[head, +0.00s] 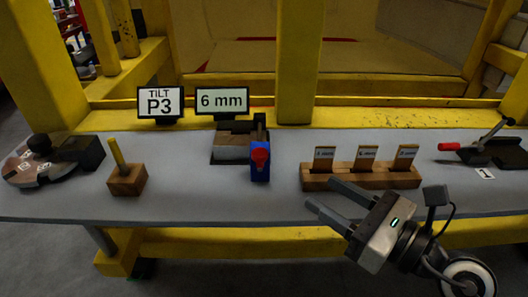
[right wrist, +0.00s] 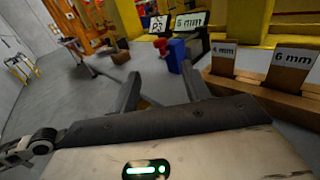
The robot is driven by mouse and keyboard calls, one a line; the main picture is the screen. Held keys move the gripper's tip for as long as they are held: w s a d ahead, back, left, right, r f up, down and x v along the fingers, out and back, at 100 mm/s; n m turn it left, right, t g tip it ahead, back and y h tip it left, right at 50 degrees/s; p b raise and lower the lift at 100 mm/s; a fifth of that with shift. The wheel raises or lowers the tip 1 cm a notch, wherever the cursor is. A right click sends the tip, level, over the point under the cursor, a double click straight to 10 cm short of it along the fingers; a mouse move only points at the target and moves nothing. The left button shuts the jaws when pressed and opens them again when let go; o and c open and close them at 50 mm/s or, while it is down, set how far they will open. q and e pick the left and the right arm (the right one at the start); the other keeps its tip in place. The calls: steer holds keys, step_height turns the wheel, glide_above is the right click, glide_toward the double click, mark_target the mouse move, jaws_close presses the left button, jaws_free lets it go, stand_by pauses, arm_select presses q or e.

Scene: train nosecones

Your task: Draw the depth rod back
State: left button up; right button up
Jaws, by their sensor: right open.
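No part is labelled as the depth rod, and I cannot tell for sure which one it is. A yellow rod (head: 117,152) stands slightly tilted in a wooden block (head: 127,182) at the left of the bench. A blue block with a red knob (head: 260,156) stands at the bench middle, before a grey and brown fixture (head: 234,146). My right gripper (head: 322,194) is open and empty at the bench's front, right of the blue block and in front of the card rack. In the right wrist view the blue block (right wrist: 173,60) shows beyond the open fingers. My left gripper is out of view.
A wooden rack (head: 360,178) holds three upright cards. A red-handled lever clamp (head: 485,148) is at the right, a round dial plate (head: 38,165) at the left. Signs read "TILT P3" (head: 160,102) and "6 mm" (head: 222,101). The bench (head: 210,203) is clear along its front left.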

mark_target(266, 157)
steer(key=p+x, duration=0.3)
steer(key=x, duration=1.1)
steer(key=shift+w+a, duration=0.15)
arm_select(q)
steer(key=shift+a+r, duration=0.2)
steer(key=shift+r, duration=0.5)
arm_select(e)
steer(key=shift+w+a, duration=0.5)
steer(key=shift+a, duration=0.05)
steer(key=shift+c, duration=0.4)
